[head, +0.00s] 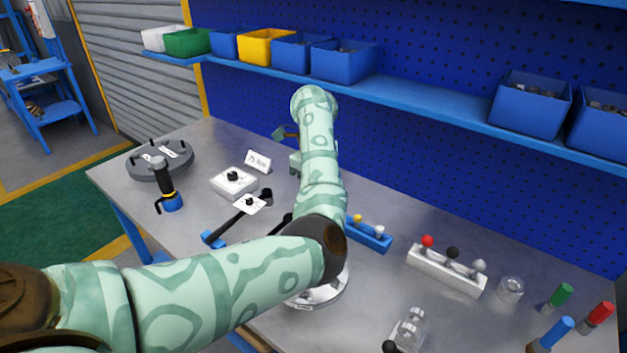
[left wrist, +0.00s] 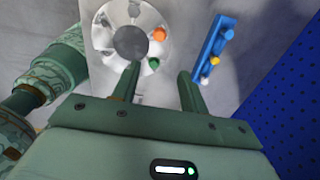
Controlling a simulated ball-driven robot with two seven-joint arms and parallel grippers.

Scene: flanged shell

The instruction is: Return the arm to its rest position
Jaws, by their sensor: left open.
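My left arm (head: 230,285) comes in from the left, bends at a dark elbow and reaches over the table toward the back. In the left wrist view my left gripper (left wrist: 158,76) is open, its fingers apart with nothing between them. A round white flanged part (left wrist: 108,38) with a grey centre and orange and green pegs lies beyond the fingers. In the head view this flanged part (head: 322,296) is mostly hidden behind my arm. My right gripper is not in view.
A blue peg rack (head: 368,236) and a white rack (head: 445,271) stand right of my arm. A grey disc (head: 160,160), black-handled tool (head: 162,177) and white box (head: 234,182) are left. A shelf (head: 420,105) with bins runs behind.

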